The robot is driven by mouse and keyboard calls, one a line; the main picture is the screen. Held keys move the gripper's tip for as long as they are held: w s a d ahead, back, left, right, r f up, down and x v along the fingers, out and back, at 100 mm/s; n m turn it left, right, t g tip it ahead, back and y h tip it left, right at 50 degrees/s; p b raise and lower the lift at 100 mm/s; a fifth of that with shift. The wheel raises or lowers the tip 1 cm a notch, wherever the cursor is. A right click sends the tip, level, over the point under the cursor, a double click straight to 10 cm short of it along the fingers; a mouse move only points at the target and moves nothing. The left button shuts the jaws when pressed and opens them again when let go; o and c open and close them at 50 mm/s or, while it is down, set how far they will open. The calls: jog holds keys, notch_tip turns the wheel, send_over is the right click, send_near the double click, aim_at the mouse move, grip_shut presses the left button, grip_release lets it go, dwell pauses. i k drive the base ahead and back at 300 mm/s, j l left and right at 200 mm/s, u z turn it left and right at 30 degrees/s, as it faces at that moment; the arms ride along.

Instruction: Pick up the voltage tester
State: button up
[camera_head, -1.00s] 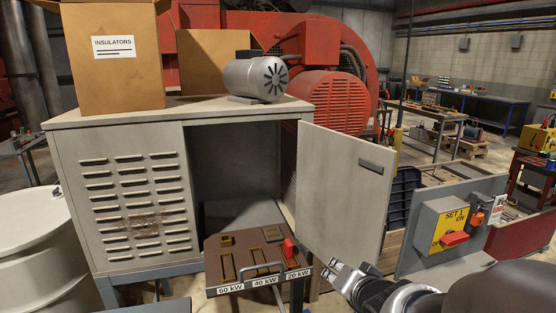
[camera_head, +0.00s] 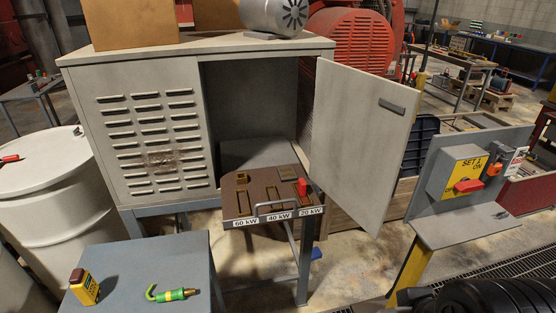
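A small upright yellow device with a dark brown top (camera_head: 84,287) stands at the left of the grey table in the lower left. It looks most like a voltage tester, but I cannot read any label. A green and yellow tool with a hooked end (camera_head: 172,294) lies to its right on the same table. Both are apart from each other and uncovered. My gripper is out of view; only a dark part of my arm shows at the bottom right edge.
The grey table (camera_head: 145,262) has bare room behind the two items. A white drum (camera_head: 50,195) stands to its left, with a red tool (camera_head: 10,159) on top. The open cabinet door (camera_head: 360,145), the slotted board (camera_head: 262,192) and the switch panel (camera_head: 470,230) stand beyond and right.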

aim_at(85, 286)
jog(key=u, duration=2)
jog(key=i+j+z, duration=0.35)
jog(key=i+j, duration=0.15)
jog(key=i, duration=0.15)
jog(key=i+j+z, duration=0.4)
jog(key=i+j, duration=0.25)
